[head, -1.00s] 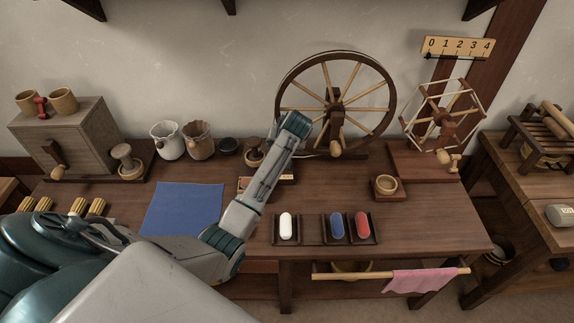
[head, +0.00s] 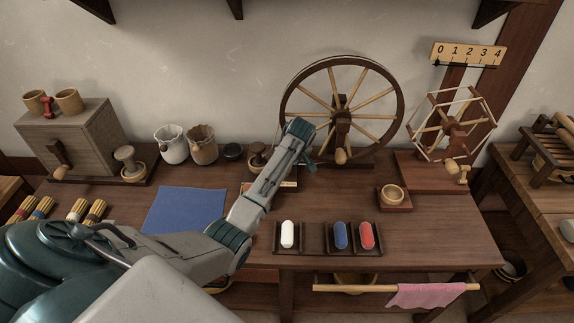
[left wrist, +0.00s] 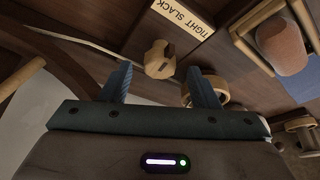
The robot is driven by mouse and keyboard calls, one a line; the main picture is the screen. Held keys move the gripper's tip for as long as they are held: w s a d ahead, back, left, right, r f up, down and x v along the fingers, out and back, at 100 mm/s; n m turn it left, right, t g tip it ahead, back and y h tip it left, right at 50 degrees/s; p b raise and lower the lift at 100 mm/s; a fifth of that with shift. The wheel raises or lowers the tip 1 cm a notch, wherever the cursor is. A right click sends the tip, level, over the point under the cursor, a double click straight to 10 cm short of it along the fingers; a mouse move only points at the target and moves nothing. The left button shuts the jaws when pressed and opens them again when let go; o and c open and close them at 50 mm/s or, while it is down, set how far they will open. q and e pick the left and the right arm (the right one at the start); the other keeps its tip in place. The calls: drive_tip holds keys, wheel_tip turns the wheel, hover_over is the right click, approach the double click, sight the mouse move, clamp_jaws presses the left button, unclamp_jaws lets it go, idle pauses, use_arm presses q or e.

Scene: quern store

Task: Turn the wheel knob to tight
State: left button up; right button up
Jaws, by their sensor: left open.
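The spinning wheel (head: 398,103) stands at the back of the table, with a pale wooden knob (head: 341,156) low at its front. The knob also shows in the left wrist view (left wrist: 160,62), close to my fingertips. My left gripper (left wrist: 161,72) is open, with a finger on either side of the knob in that picture; contact cannot be told. In the head view my left gripper (head: 311,164) is left of the knob, mostly hidden by its arm. A label reading TIGHT SLACK (left wrist: 184,15) lies beside the knob. My right gripper is out of view.
A skein winder (head: 452,128) stands right of the wheel. A small wooden bowl (head: 392,193), trays with white, blue and red pieces (head: 288,251), and a blue cloth (head: 185,211) lie on the table. Pots (head: 203,147) and a wooden box (head: 75,140) stand left.

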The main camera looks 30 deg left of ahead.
use_arm(q)
drive_tip(key=shift+x, duration=1.1)
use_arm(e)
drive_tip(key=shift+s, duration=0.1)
